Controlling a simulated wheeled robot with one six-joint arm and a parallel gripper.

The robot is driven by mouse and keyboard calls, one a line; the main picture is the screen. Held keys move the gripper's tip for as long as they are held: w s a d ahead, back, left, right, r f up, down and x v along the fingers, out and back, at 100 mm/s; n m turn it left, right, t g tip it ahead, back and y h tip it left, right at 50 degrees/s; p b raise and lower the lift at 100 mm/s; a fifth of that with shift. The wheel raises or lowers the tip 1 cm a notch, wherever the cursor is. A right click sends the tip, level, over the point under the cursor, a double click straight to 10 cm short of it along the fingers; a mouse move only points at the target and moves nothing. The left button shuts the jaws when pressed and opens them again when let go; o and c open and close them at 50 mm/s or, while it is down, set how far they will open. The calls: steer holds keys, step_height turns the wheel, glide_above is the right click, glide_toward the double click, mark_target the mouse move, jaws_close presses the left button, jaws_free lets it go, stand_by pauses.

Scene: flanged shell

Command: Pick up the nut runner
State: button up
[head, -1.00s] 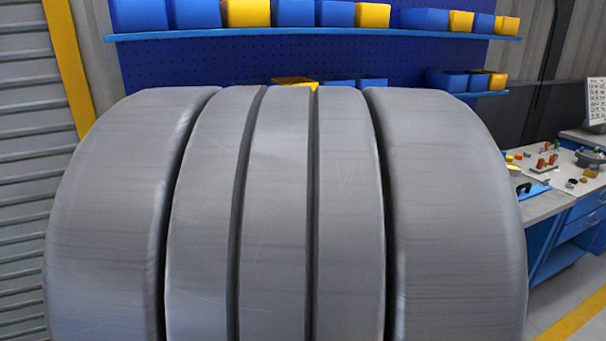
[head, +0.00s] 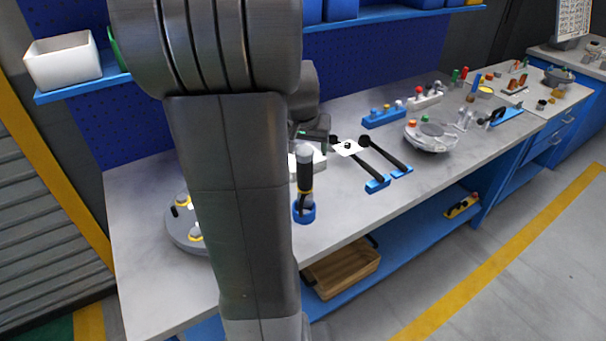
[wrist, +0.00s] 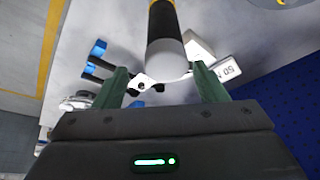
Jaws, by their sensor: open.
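The nut runner (head: 305,172) stands upright in a blue holder (head: 304,212) on the bench. It has a black body, a yellow band and a pale rounded top. In the wrist view the nut runner (wrist: 166,45) appears with its pale end close in front of the jaws, between the lines of the two green fingers. My gripper (wrist: 161,82) is open and empty, with its fingers apart on either side. In the head view my gripper (head: 312,134) is just above and behind the tool, partly hidden by my arm.
Two black-handled tools (head: 385,155) lie right of the nut runner by blue blocks. A round grey flanged part (head: 432,136) is farther right. Another round grey part (head: 180,238) at left is partly hidden by my arm. A wooden crate (head: 342,272) sits on the lower shelf.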

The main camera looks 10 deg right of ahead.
glide_above(303, 183)
steer(key=w+d, duration=0.1)
steer(key=w, duration=0.1)
step_height(303, 183, down, 5)
steer(key=shift+w+r+p, duration=0.1)
steer(key=shift+p, duration=0.35)
steer(key=shift+w+d+f, duration=0.1)
steer(key=shift+w+f, duration=0.1)
steer(key=shift+f, duration=0.3)
steer(key=shift+c, duration=0.5)
steer(key=shift+r, duration=0.1)
jaws_close()
